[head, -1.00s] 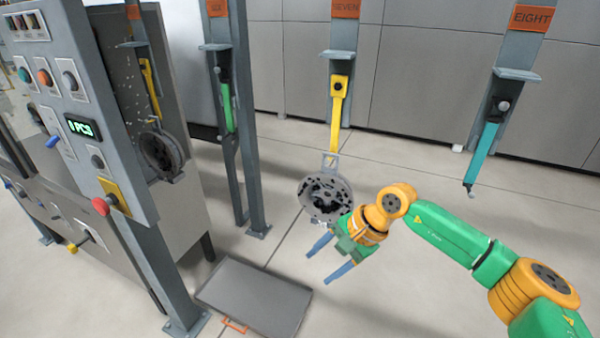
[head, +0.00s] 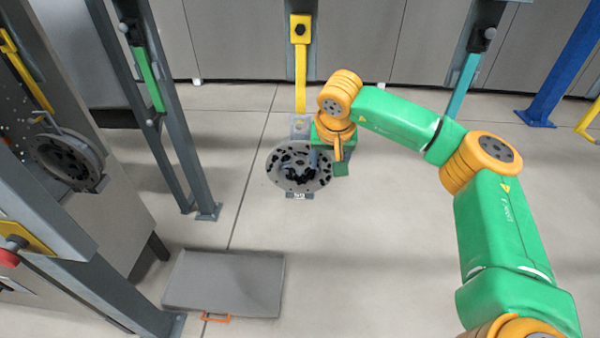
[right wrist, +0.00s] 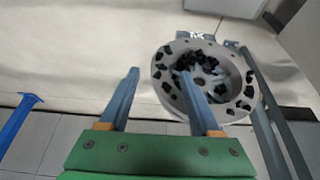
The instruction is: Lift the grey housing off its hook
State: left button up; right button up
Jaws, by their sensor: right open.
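The grey housing (head: 291,178) is a round part with dark openings. It hangs from the yellow hook (head: 300,82) by a bracket at its top. My right gripper (head: 318,158) is at the housing's upper right side in the head view, and its fingers are hard to make out there. In the right wrist view the blue-grey fingers (right wrist: 160,75) are spread apart with nothing held between them. One finger overlaps the left part of the housing (right wrist: 236,82); I cannot tell if they touch. My left gripper is out of view.
A grey flat tray or plate (head: 225,283) with an orange handle lies low in front. A similar housing (head: 62,160) shows at the left by the control cabinet. Green (head: 148,78) and teal (head: 463,85) hooks hang on either side.

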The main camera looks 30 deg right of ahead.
aim_at(326, 167)
jog(key=x, duration=0.2)
jog(key=shift+a+f+b, duration=0.1)
jog(key=shift+f+b, duration=0.3)
jog(key=shift+f, duration=0.1)
jog(key=shift+w, duration=0.35)
jog(key=shift+r, duration=0.15)
grip_shut()
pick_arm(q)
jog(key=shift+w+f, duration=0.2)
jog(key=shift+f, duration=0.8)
pick_arm(e)
jog(key=shift+r, duration=0.1)
